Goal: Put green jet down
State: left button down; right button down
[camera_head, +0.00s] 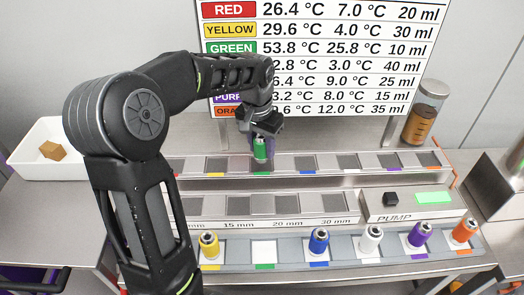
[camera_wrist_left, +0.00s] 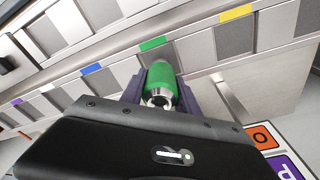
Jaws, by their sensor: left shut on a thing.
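The green jet (camera_head: 260,149) is a small green cylinder with a metal nozzle end. My left gripper (camera_head: 262,140) is shut on it at the back rack (camera_head: 330,159), by the slot with the green marker. In the left wrist view the green jet (camera_wrist_left: 162,86) sits between the dark fingers of my left gripper (camera_wrist_left: 160,92), close to the green marker (camera_wrist_left: 153,44). I cannot tell whether its base touches the slot. My right gripper is not in view.
Yellow (camera_head: 209,243), blue (camera_head: 319,239), white (camera_head: 371,238), purple (camera_head: 419,235) and orange (camera_head: 464,230) jets stand in the front rack; its green-marked place (camera_head: 263,251) is empty. A pump box (camera_head: 420,203), white tray (camera_head: 40,135) and jar (camera_head: 424,113) stand around.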

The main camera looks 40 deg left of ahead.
pick_arm(q)
jog(key=shift+f, duration=1.05)
jog(key=shift+f, duration=0.15)
jog(key=c, duration=0.9)
grip_release()
jog(key=r, duration=0.4)
jog(key=s+r, duration=0.1)
jog(key=r, duration=0.7)
jog(key=shift+s+r+b, duration=0.15)
jog(key=shift+s+b, duration=0.05)
jog(key=shift+b, duration=0.15)
